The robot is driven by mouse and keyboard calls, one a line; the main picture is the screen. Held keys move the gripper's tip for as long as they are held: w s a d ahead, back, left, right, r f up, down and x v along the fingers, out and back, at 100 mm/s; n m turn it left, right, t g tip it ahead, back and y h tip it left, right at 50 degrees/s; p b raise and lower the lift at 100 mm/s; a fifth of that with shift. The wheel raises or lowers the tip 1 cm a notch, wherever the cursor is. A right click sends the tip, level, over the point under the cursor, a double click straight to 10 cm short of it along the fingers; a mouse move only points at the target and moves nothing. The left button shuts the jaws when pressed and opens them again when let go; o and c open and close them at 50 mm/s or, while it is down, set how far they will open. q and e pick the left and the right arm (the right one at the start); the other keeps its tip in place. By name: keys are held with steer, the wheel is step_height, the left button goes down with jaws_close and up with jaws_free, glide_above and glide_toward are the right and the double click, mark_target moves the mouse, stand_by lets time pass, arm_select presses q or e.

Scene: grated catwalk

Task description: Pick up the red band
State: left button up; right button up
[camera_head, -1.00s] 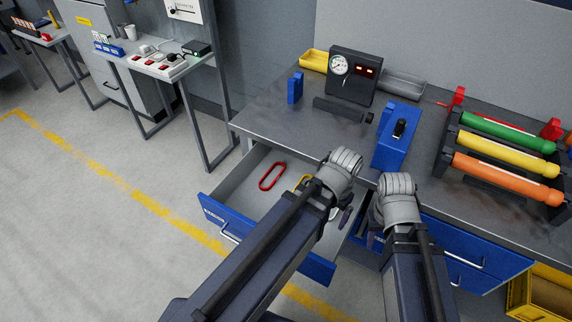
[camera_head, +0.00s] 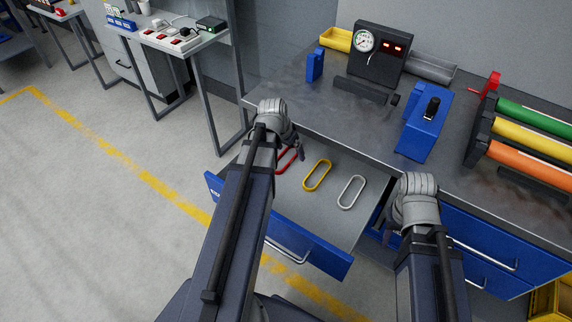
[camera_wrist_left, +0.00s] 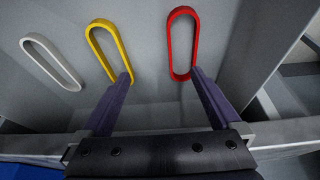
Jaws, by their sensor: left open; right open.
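The red band (camera_head: 287,160) lies in the open drawer at its left side, partly hidden by my left arm in the head view. In the left wrist view the red band (camera_wrist_left: 182,44) lies beyond the fingertips, nearer the right finger. My left gripper (camera_wrist_left: 161,73) is open and empty over the drawer. A yellow band (camera_head: 317,175) lies beside the red one; in the left wrist view the yellow band (camera_wrist_left: 110,52) reaches the left fingertip in the picture. My right gripper's fingers (camera_head: 388,236) hang low by the drawer's right side, partly hidden.
A white band (camera_head: 351,192) lies at the drawer's right. The blue drawer front (camera_head: 310,250) and the workbench edge bound the drawer. A blue device (camera_head: 424,125), a gauge box (camera_head: 378,55) and colored rollers (camera_head: 530,140) stand on the bench.

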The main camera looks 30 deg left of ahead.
arm_select(q)
glide_toward(287, 160)
steer(key=shift+w+a+f+t+b, duration=0.15)
steer(key=shift+f+b, duration=0.1)
steer(key=shift+b, duration=0.5)
steer(key=shift+w+d+f+t+b, duration=0.15)
steer(key=shift+f+b, duration=0.15)
steer(key=shift+b, duration=0.4)
arm_select(e)
steer(key=shift+f, duration=1.8)
arm_select(q)
steer(key=shift+s+a+f, duration=0.1)
steer(key=shift+f, duration=0.05)
arm_select(e)
steer(key=shift+f, duration=0.1)
arm_select(q)
steer(key=b+x, duration=0.5)
steer(key=shift+s+f, duration=0.1)
steer(key=shift+s, duration=0.05)
arm_select(e)
step_height(287, 160, down, 5)
steer(key=shift+r, duration=0.2)
arm_select(q)
steer(key=c, duration=1.4)
steer(key=shift+c, duration=0.2)
steer(key=shift+r, duration=0.2)
